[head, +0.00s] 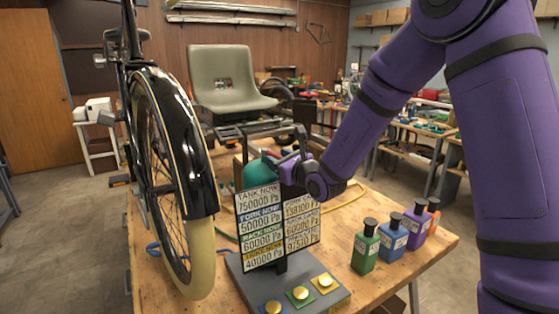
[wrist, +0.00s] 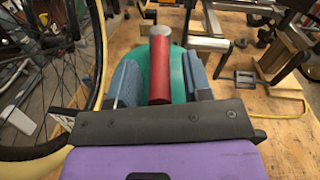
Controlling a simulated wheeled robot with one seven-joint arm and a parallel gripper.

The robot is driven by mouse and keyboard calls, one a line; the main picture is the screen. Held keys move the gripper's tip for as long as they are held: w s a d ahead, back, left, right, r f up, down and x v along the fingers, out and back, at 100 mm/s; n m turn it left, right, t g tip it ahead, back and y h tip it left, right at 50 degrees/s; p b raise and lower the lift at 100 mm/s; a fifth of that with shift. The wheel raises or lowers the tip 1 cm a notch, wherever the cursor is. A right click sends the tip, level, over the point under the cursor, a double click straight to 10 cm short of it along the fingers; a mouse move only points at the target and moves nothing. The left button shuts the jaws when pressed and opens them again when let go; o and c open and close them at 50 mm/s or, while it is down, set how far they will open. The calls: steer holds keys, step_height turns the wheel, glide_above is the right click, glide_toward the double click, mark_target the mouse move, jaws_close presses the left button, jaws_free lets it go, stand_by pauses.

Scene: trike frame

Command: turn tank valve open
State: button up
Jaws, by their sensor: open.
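The green tank (head: 258,172) stands on the workbench behind the pressure board, partly hidden by the board and my gripper (head: 288,163). In the wrist view a red cylindrical piece with a grey round end, which looks like the tank valve's handle (wrist: 160,68), lies lengthwise over the green tank (wrist: 180,78). My gripper's two blue-grey fingers (wrist: 160,75) are apart, one on each side of the red piece. Gaps show between it and the fingers, most clearly on the right. The valve body itself is hidden.
The pressure board (head: 277,225) stands in front of the tank, with several yellow and green buttons (head: 299,295) on its base. Several coloured bottles (head: 366,247) stand on the right of the workbench (head: 385,290). A bicycle wheel (head: 172,190) rises at the left.

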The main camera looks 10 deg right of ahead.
steer(key=v, duration=1.1)
